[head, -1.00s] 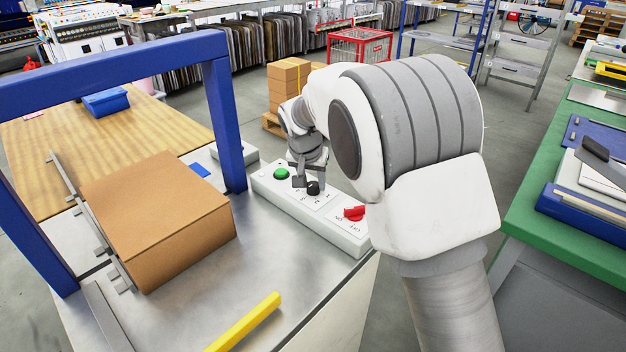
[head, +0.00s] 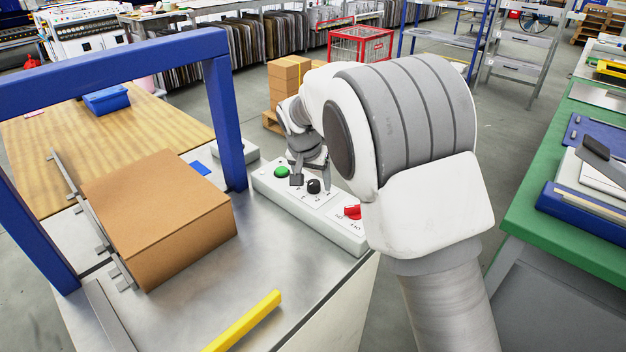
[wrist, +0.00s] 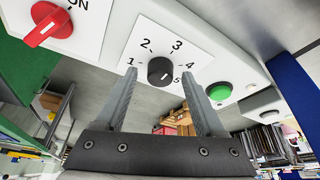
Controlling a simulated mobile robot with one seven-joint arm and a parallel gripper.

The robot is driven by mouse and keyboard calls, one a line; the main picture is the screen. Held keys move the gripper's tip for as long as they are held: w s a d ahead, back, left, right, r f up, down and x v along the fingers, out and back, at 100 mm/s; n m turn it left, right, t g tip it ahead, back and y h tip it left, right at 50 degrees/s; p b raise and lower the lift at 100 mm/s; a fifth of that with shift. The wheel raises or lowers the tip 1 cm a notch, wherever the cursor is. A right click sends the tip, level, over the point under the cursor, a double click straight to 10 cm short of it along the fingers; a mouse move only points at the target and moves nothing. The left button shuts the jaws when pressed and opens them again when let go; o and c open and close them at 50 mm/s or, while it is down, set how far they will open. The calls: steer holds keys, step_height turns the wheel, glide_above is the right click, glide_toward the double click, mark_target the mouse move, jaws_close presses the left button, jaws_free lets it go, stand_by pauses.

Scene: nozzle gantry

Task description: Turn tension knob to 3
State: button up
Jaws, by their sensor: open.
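The tension knob (head: 313,187) is a small black round knob on the white control box (head: 276,196). In the wrist view the black knob (wrist: 160,71) sits on a white dial plate marked 1 to 5. A faint light mark shows on its lower right part, but I cannot read the setting surely. My gripper (head: 311,179) is over the box at the knob. In the wrist view my gripper (wrist: 159,82) is open, with one finger on each side of the knob and visible gaps between. I cannot tell how deep the fingertips reach.
A green button (wrist: 219,92) and a red switch (wrist: 52,25) flank the knob on the same box. A blue gantry frame (head: 222,120) and a cardboard box (head: 158,215) stand to the left. A yellow bar (head: 243,322) lies in front.

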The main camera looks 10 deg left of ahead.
steer(key=p+v, duration=0.3)
steer(key=v, duration=1.4)
steer(key=shift+s+r, duration=0.15)
steer(key=shift+r, duration=0.05)
steer(key=s+d+r+p, duration=0.3)
steer(key=s+d+r, duration=0.2)
steer(key=d, duration=0.4)
steer(key=s+d+r+p, duration=0.3)
steer(key=s+d+r, duration=0.25)
steer(key=d, duration=0.35)
steer(key=s+d+p, duration=0.2)
steer(key=s+d, duration=0.3)
steer(key=s, duration=0.2)
steer(key=s+d+r+n+t+p, duration=0.1)
steer(key=s+d+p, duration=0.2)
steer(key=s+d, duration=0.2)
steer(key=s, duration=0.3)
steer(key=shift+s+d+p, duration=0.15)
steer(key=shift+d+p, duration=0.1)
steer(key=shift+p, duration=0.1)
